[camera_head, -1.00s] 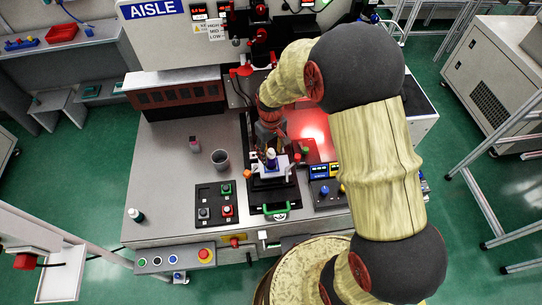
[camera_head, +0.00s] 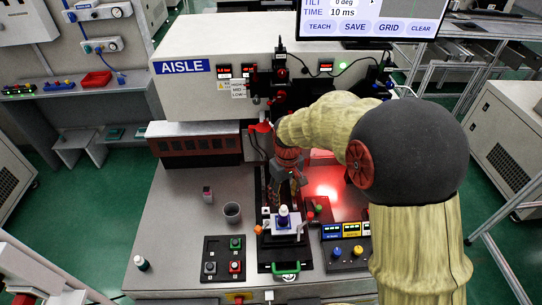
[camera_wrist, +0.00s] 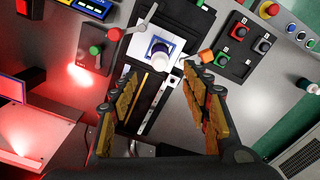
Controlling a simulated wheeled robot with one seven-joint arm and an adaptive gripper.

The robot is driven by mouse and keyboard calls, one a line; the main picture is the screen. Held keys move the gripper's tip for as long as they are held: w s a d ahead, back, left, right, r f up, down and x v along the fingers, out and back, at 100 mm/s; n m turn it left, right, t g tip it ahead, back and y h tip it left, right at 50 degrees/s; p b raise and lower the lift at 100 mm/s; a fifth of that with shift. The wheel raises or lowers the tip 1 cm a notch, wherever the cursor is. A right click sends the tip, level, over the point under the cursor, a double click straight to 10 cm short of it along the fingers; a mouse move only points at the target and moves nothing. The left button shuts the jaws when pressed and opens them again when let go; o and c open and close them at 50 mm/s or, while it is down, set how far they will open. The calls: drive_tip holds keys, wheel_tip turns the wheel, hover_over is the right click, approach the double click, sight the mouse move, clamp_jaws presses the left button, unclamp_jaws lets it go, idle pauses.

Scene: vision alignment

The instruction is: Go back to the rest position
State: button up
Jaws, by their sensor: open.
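My gripper (camera_wrist: 163,105) is open and empty in the wrist view, its two fingers with orange-brown pads spread apart. In the head view my gripper (camera_head: 286,185) hangs above the workbench, just behind a white fixture block (camera_head: 287,226). My arm reaches in from the right and hides part of the machine.
An AISLE-labelled machine (camera_head: 225,68) stands behind the bench (camera_head: 180,235). A button panel (camera_head: 224,258) and a green handle (camera_head: 286,268) are at the front.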

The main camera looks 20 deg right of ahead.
drive_tip(key=shift+s+f+m, duration=0.15)
drive_tip(key=shift+s+m, duration=0.1)
drive_tip(key=shift+m, duration=0.05)
drive_tip(key=s+r+m+t, duration=0.2)
drive_tip(key=s+r+t, duration=0.3)
drive_tip(key=s+r, duration=1.6)
drive_tip(key=shift+r+m+t, duration=0.3)
drive_tip(key=shift+r, duration=0.05)
